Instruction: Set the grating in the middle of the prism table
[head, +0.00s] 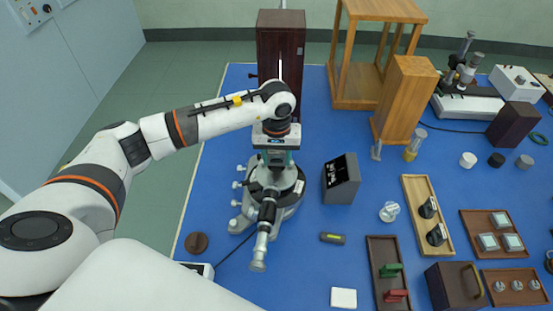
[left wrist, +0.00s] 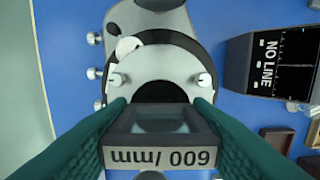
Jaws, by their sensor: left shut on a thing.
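My left gripper (head: 277,158) is shut on the grating (left wrist: 160,135), a dark-framed plate labelled "600 /mm" with a pale window. The green fingers grip it at both sides in the left wrist view. It is held over the spectrometer (head: 250,215), near the prism table. The prism table (left wrist: 160,90) shows as a black round surface between two silvery knobs, just beyond the grating in the left wrist view. The grating hides part of it, and I cannot tell whether they touch. In the head view the gripper mostly covers the table. My right gripper is not in view.
The spectrometer's telescope (head: 265,230) points toward the front. A grey "NO LINE" display box (head: 341,180) stands right of it. A dark wooden box (head: 281,35) stands behind. Trays with small parts (head: 424,225) fill the right side.

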